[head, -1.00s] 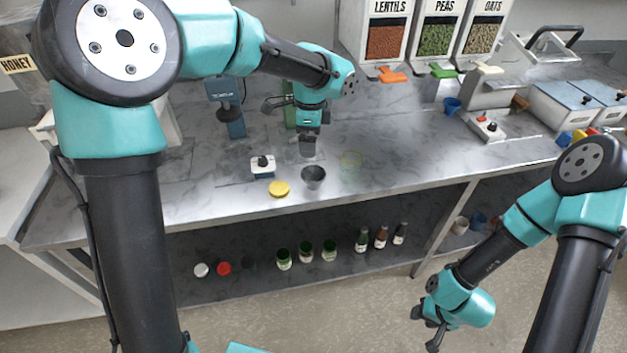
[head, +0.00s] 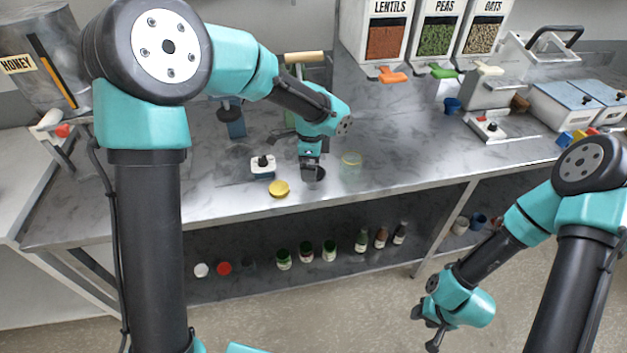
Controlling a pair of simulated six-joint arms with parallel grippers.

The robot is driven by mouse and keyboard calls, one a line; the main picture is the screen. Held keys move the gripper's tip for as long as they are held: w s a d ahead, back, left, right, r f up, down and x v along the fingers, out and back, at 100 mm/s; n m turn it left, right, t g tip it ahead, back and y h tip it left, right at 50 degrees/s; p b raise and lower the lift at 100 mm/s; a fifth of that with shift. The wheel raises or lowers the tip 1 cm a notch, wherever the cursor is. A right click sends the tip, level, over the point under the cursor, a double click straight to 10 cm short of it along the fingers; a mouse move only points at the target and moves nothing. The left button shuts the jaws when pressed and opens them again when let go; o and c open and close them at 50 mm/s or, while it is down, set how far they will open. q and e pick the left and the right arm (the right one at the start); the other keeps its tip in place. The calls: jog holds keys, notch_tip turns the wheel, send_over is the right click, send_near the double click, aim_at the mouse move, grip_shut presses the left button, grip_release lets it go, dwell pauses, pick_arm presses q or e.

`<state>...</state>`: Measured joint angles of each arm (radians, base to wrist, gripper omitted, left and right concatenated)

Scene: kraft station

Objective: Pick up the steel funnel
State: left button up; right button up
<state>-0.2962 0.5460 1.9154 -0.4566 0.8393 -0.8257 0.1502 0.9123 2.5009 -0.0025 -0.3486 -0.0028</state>
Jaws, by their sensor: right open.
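The steel funnel (head: 319,175) appears to be the small dark grey, cup-like thing near the front edge of the steel worktop in the head view. My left gripper (head: 309,170) points down right at it and hides part of it. I cannot tell whether the fingers touch it, or whether they are open or shut. My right gripper (head: 430,329) is open and empty, low in front of the bench and well away from the funnel.
A clear jar (head: 351,167) stands close right of the funnel. A yellow lid (head: 279,189) and a white-topped box with a black knob (head: 263,166) are to its left. Several bottles and jars (head: 330,251) stand on the lower shelf.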

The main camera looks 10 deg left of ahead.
pick_arm(q)
jog(key=shift+d+f, duration=0.1)
jog(key=shift+f, duration=2.3)
jog(key=shift+c, duration=0.2)
jog(key=c, duration=0.9)
